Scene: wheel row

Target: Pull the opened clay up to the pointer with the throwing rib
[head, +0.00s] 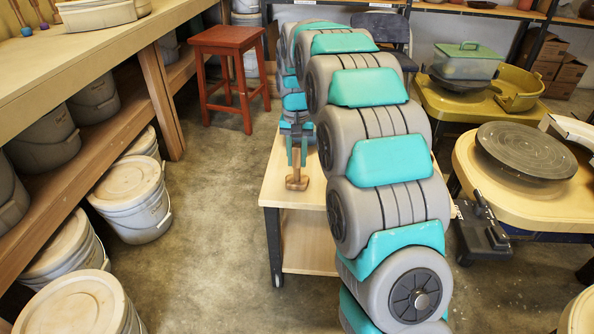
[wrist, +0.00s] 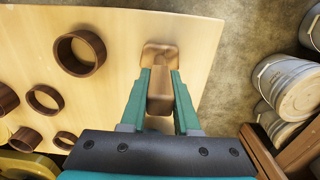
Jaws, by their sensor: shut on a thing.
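My gripper (head: 297,152) is shut on a brown wooden tool (head: 297,181), which I take to be the throwing rib. In the wrist view the gripper's teal fingers (wrist: 162,78) stand on both sides of the tool's narrow handle, and its wider block (wrist: 160,55) extends past the fingertips. The tool is at the left end of a pale wooden table (head: 285,195); I cannot tell whether it touches the top. A bare dark wheel head (head: 525,151) is at the right. I can make out neither opened clay nor a pointer.
Several dark brown rings (wrist: 80,53) stand on the table in the wrist view. My arm hides much of the table in the head view. Lidded buckets (head: 132,198) line the left shelves. A red stool (head: 230,70) stands behind. Bare floor lies left of the table.

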